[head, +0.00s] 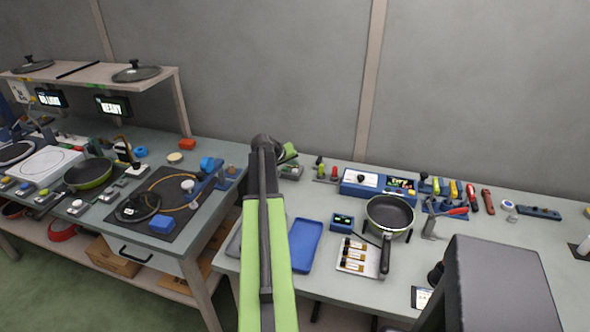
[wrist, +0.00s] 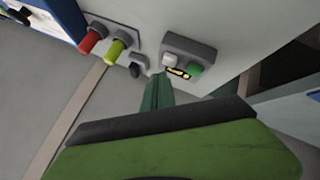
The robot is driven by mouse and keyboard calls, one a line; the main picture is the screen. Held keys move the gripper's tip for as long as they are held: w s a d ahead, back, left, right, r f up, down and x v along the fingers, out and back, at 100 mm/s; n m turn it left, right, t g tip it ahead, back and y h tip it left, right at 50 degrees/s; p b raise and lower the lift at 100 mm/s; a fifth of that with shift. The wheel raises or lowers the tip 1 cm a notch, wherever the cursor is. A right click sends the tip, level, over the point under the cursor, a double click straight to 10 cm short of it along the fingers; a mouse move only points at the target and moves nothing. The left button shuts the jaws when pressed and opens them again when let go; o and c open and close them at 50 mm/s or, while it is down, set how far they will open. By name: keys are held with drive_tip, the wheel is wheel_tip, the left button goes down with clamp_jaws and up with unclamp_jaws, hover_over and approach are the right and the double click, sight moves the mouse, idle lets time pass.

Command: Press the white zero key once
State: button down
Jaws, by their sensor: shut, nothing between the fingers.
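A small grey box (wrist: 188,52) with a white key (wrist: 170,60) and a green key (wrist: 195,70) sits on the table in the wrist view. A yellow marking lies between and just below the keys. My gripper (wrist: 158,78) is shut and empty, its dark green fingers pointing at the box, their tips close to the white key. I cannot tell whether the tips touch it. In the head view the grey box (head: 291,172) sits at the back left of the right table, partly behind my arm, and the white key cannot be made out there.
A blue tray (head: 305,245), a pan (head: 390,213) and a blue panel (head: 365,184) occupy the right table. The wall rises behind.

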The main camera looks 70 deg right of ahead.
sight(294, 171)
drive_tip(key=shift+r, duration=0.1)
wheel_tip(294, 171, up, 5)
drive_tip(key=p, duration=0.5)
drive_tip(key=shift+s, duration=0.1)
idle(0.6)
